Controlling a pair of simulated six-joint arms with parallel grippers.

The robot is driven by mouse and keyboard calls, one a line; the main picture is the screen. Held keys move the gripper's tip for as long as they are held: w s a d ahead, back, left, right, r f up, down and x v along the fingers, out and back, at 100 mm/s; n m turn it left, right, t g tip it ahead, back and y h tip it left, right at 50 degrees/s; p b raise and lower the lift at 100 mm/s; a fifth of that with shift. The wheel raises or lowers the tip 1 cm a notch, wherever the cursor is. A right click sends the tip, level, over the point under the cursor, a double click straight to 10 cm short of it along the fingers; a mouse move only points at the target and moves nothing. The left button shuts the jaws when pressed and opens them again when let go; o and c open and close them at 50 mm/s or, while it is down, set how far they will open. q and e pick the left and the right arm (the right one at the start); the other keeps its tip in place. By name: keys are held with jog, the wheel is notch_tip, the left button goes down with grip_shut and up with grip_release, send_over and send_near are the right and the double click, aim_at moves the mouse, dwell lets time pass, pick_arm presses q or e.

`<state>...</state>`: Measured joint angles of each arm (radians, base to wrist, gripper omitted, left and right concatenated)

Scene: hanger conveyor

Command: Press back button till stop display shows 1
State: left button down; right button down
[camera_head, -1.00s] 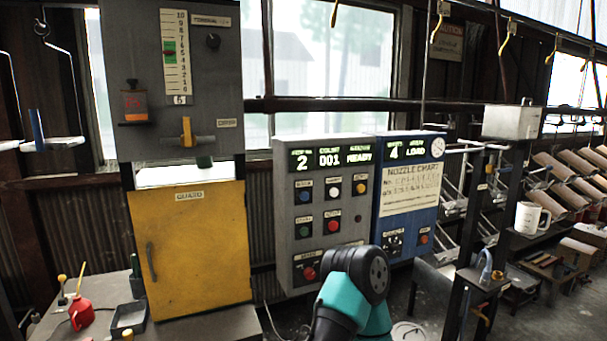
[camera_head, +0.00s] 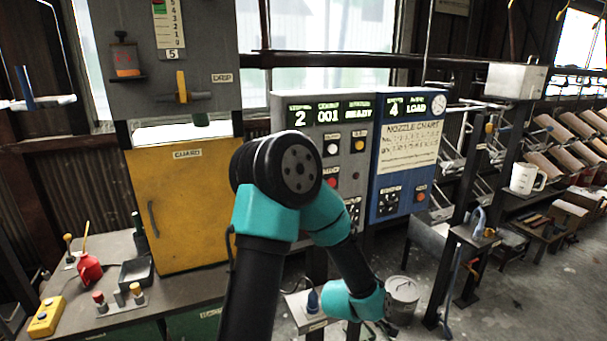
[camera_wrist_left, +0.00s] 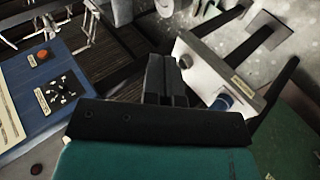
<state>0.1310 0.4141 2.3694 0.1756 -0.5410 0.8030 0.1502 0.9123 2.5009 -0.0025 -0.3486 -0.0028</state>
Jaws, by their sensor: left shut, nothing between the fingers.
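The grey control panel (camera_head: 345,205) in the head view has a display (camera_head: 330,115) reading 2, 001 and READY. White (camera_head: 332,147), yellow (camera_head: 358,145) and red (camera_head: 331,182) buttons show on it. My left arm hides its left side, and the button labels are too small to read. My left gripper (camera_wrist_left: 165,68) is shut and empty in the left wrist view. It is beside a pale box (camera_wrist_left: 205,75) with a blue knob (camera_wrist_left: 221,103), whose label I cannot read. That blue knob also shows in the head view (camera_head: 312,301), where my fingertips are not clear.
A blue panel (camera_head: 405,160) reading 4 LOAD adjoins the grey one. A yellow guard door (camera_head: 185,215) and a bench (camera_head: 190,300) with several small items stand left. A bucket (camera_head: 402,297) is on the floor, and a mug (camera_head: 523,177) stands right.

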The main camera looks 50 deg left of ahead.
pick_arm(q)
jog(key=w+a+r+n+t+y, duration=0.15)
jog(key=a+r+n, duration=0.25)
jog(key=r, duration=0.5)
jog(key=a+r+n+t+y, duration=0.2)
jog(key=a+r+n+t, duration=0.15)
jog(key=r, duration=0.65)
jog(key=s+a+r+n+t+y, duration=0.1)
jog(key=s+a+r+n+y, duration=0.2)
jog(key=r+n, duration=0.3)
jog(key=s+a+r+n+t+y, duration=0.1)
jog(key=s+a+r+n+y, duration=0.2)
jog(key=r, duration=1)
jog(key=s+a+n, duration=0.1)
jog(key=s+n, duration=0.1)
jog(key=shift+s+a+n+t, duration=0.15)
jog(key=shift+n+t, duration=0.15)
jog(key=shift+n, duration=0.05)
jog(key=shift+r, duration=0.1)
jog(key=w+a, duration=0.2)
jog(key=a, duration=0.6)
jog(key=shift+w+a, duration=0.2)
jog(key=shift+w, duration=0.2)
jog(key=shift+w+a, duration=0.15)
jog(key=shift+a, duration=0.2)
